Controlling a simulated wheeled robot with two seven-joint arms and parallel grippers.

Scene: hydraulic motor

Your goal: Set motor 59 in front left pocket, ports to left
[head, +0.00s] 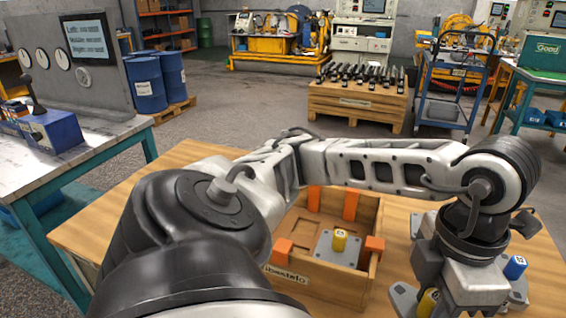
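A wooden crate (330,280) with orange corner blocks stands on the wooden table. A motor with a yellow cylinder on a grey plate (339,241) sits in it, towards the right; its number is too small to read. My arm hides part of the crate's left side. My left arm reaches across the picture, and its gripper (470,300) points down to the right of the crate. Another yellow-topped motor (428,302) is close beside the gripper, partly hidden by it. A blue-topped motor (515,267) lies right of it. Whether the gripper holds anything is hidden. My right gripper is out of view.
A grey plate shows behind the gripper. The table's (390,295) strip between crate and motors is narrow. A left bench (105,140) carries a gauge panel (70,60). A wooden stand of dark parts (358,100) and a blue cart (445,110) are farther back.

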